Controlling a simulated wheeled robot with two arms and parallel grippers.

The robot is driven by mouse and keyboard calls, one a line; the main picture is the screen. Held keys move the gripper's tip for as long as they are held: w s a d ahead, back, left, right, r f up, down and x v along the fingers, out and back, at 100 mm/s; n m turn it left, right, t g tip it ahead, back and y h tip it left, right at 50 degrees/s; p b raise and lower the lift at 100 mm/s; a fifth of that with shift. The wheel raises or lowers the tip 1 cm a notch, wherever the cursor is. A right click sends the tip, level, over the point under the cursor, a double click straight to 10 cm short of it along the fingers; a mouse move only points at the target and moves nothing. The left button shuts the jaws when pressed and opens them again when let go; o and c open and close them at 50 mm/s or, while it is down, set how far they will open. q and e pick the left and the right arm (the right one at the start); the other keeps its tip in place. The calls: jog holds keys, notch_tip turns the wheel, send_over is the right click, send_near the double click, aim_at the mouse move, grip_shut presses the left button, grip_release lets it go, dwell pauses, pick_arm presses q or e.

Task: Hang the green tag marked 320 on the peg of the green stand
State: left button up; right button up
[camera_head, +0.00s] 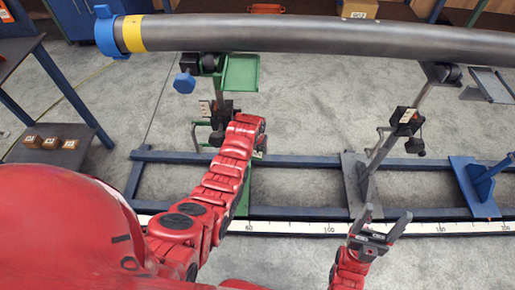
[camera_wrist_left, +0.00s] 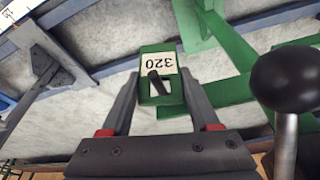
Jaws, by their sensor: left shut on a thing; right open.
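In the left wrist view, my left gripper (camera_wrist_left: 159,72) is shut on the green tag (camera_wrist_left: 145,91), with a finger at each side. Its white label reads 320, upside down in the picture. A short dark peg (camera_wrist_left: 156,82) shows at the tag's hole and overlaps the label. It looks to pass through the hole, but how far the tag is on it I cannot tell. Green stand parts (camera_wrist_left: 230,60) lie behind. In the head view, the green stand (camera_head: 240,72) is beyond my left arm, which hides the tag and fingertips. My right gripper (camera_head: 386,220) is open and empty at the lower right.
A black ball knob on a metal rod (camera_wrist_left: 290,78) is close on the right in the left wrist view. A long grey pipe (camera_head: 300,34) crosses above the stands. A blue rail frame (camera_head: 300,170) runs below. A dark side table (camera_head: 60,135) holds small boxes at left.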

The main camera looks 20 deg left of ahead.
pick_arm(q)
jog(key=o, duration=1.4)
jog(key=v, duration=1.2)
